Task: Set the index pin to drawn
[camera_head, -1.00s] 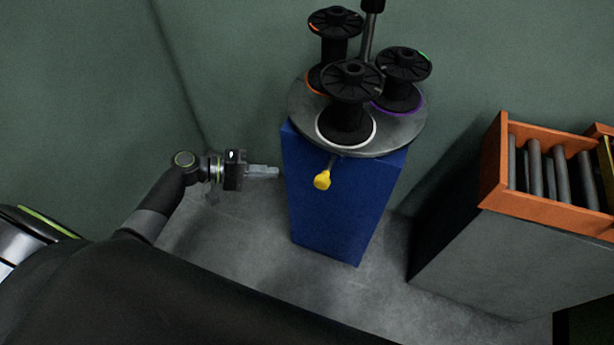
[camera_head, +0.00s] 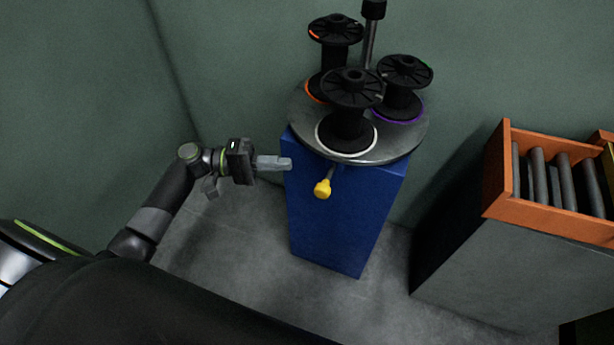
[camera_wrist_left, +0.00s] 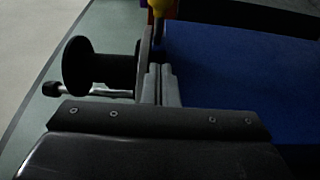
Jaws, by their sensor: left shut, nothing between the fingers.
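The index pin with its yellow knob (camera_head: 322,188) sticks out from the front of the blue stand (camera_head: 335,225), just below the round grey turntable (camera_head: 388,150). In the left wrist view the yellow knob (camera_wrist_left: 161,4) shows at the top edge, partly cut off. My left gripper (camera_head: 288,163) is shut and empty, a little left of the knob and apart from it, near the stand's left edge. In the left wrist view its fingers (camera_wrist_left: 160,80) lie together and point towards the knob. My right gripper is not in view.
Several black spools (camera_head: 350,90) stand on the turntable around a dark post (camera_head: 371,40). An orange crate (camera_head: 555,220) of dark rods sits on a grey cabinet (camera_head: 490,265) at the right. The floor (camera_head: 235,245) left of the stand is clear.

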